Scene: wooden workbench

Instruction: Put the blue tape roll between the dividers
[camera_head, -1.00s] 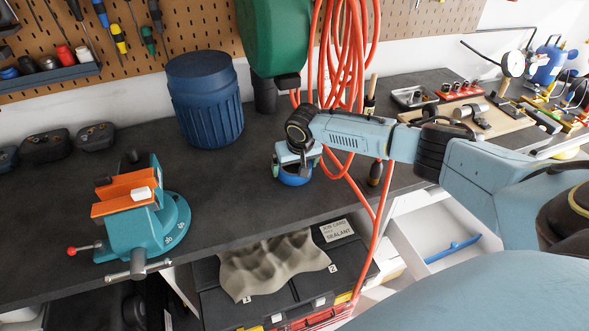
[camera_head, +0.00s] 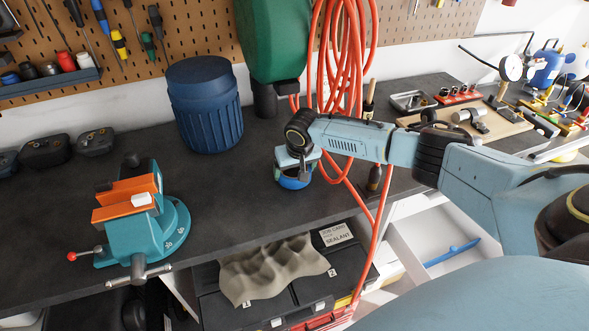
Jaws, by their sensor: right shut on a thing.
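The blue tape roll (camera_head: 293,182) is at the black bench top, near its front edge, under my right wrist. My right gripper (camera_head: 298,170) points down and is shut on the roll; the wrist hides much of the roll's top. I cannot tell whether the roll still touches the bench. An open white drawer (camera_head: 405,236) lies below the bench to the right, with a slim blue piece (camera_head: 452,252) inside. I cannot clearly make out dividers. My left gripper is out of view.
A red hose (camera_head: 345,60) hangs right behind my right wrist and runs down past the bench edge. A blue barrel (camera_head: 205,105), a green housing (camera_head: 272,40) and a teal vise (camera_head: 143,222) stand left. A grey cloth (camera_head: 272,265) lies on toolboxes below.

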